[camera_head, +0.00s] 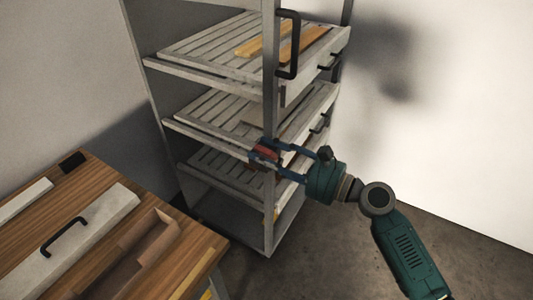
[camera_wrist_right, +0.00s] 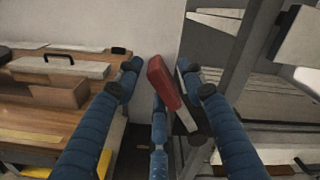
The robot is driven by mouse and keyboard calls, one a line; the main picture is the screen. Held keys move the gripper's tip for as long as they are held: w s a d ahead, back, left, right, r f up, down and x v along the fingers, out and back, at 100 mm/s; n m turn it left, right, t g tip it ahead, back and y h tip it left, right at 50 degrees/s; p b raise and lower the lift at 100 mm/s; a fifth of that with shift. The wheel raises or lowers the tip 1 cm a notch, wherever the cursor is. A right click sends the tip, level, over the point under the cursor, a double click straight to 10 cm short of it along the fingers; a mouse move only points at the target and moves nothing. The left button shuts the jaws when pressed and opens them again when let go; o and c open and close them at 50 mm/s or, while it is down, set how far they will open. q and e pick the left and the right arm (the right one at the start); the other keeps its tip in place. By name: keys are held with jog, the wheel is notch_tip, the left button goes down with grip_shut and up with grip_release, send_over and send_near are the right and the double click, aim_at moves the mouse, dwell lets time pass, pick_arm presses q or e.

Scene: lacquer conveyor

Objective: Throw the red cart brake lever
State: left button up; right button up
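The red brake lever (camera_head: 262,154) sits on the front post of the grey shelf cart (camera_head: 270,90), at about middle shelf height. In the right wrist view the red lever (camera_wrist_right: 165,82) is tilted, its upper end leaning left, beside a dark bracket. My right gripper (camera_head: 268,160) reaches in from the right, with its blue fingers spread around the lever. In the wrist view the right gripper (camera_wrist_right: 162,85) shows spread fingertips, with a clear gap on the lever's left; contact on its right side cannot be told. My left gripper is not in view.
A wooden table (camera_head: 195,255) stands at lower left, with a white panel with a black handle (camera_head: 75,240) and a brown open box (camera_head: 135,258) on it. Cart shelves hold slatted trays, the top one with wooden strips (camera_head: 300,45). Floor to the right is clear.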

grip_shut()
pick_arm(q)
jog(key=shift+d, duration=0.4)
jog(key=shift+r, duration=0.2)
pick_arm(e)
jog(key=shift+r, duration=0.1)
